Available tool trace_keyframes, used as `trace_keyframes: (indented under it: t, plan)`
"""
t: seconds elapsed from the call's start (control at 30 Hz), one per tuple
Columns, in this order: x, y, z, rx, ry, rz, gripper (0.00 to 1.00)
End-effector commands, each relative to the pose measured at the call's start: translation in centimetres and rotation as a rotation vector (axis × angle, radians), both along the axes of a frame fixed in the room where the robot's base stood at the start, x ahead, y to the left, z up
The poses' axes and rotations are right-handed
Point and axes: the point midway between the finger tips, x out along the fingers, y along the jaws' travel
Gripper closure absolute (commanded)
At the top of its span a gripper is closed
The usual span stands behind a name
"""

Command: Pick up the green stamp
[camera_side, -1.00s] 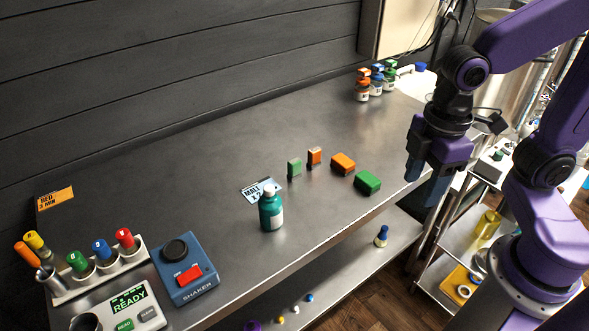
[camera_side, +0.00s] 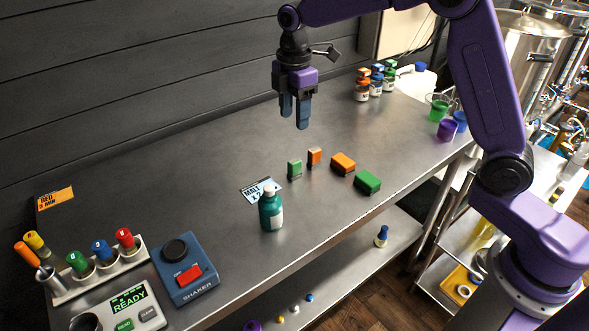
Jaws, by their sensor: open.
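A small upright green block (camera_side: 294,169), which looks like the green stamp, stands on the steel bench. Beside it to the right stands a similar upright orange block (camera_side: 314,157). A larger, flatter green block (camera_side: 367,183) lies further right, near the bench's front edge. My gripper (camera_side: 294,116) is in the air above the bench and appears higher in the picture than the upright green block. Its blue fingers point down, open and empty, apart from everything.
A flat orange block (camera_side: 343,163) lies near the flat green one. A teal bottle (camera_side: 271,210) and a MALT card (camera_side: 260,191) are left of the stamp. A shaker (camera_side: 186,269) and marker rack (camera_side: 100,272) are at front left. The bench's back middle is clear.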

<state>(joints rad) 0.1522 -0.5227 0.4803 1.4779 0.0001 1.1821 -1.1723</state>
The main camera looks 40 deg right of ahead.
Motion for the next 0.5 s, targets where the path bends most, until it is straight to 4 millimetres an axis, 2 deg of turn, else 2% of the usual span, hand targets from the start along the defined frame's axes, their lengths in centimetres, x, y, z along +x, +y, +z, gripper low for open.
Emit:
trace_keyframes:
  t: [0.1,0.27,0.5]
  plan:
    - [1.4,-0.5,-0.3,0.000,0.001,0.018,0.47]
    - [2.0,-0.8,-1.0,-0.001,0.003,0.029,0.47]
    - [1.9,-0.9,-5.1,-0.003,0.007,0.029,0.47]
